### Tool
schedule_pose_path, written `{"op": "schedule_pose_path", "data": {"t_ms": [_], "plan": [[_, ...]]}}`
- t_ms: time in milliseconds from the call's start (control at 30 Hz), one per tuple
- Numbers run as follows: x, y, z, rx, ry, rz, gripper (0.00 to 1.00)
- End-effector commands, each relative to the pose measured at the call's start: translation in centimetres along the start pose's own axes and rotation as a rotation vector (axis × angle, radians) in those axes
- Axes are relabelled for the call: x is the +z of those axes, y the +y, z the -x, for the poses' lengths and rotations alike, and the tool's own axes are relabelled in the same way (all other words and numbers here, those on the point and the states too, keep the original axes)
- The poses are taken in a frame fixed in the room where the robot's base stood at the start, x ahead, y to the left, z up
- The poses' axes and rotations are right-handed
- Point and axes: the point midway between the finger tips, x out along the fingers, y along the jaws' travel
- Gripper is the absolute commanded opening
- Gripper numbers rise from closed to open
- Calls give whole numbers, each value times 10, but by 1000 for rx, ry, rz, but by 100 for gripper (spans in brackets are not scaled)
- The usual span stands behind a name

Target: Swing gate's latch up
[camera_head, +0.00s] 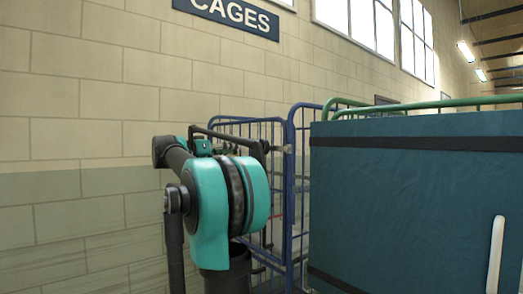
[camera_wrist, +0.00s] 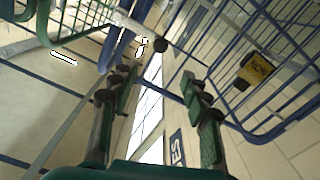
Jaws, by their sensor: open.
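The blue wire cage with its gate (camera_head: 290,190) stands behind my arm in the head view. In the wrist view a small pale metal latch piece (camera_wrist: 143,44) with a dark round knob (camera_wrist: 160,45) sits by the blue tubes, beyond my fingertips. My gripper (camera_wrist: 158,80) is open, its two dark-green padded fingers apart with nothing between them. The knob appears ahead of the gap between the fingers and not touching them. In the head view my own arm hides part of the gate, and the latch is too small there to read.
A large dark teal covered load (camera_head: 415,200) with black straps fills the right side, close to the gate. Green rails (camera_head: 430,104) rise behind it. A block wall (camera_head: 75,110) stands at the left. A yellow and black tag (camera_wrist: 257,70) hangs on the blue wire panel.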

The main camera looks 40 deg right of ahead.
Motion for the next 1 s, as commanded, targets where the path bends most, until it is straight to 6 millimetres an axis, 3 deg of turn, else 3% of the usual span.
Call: {"op": "schedule_pose_path", "data": {"t_ms": [600, 800, 1000], "plan": [[2, 0, -121, 1, -3, 2, 47], [2, 0, -144, 1, -3, 2, 47], [2, 0, -151, -2, -2, 2, 47]]}}
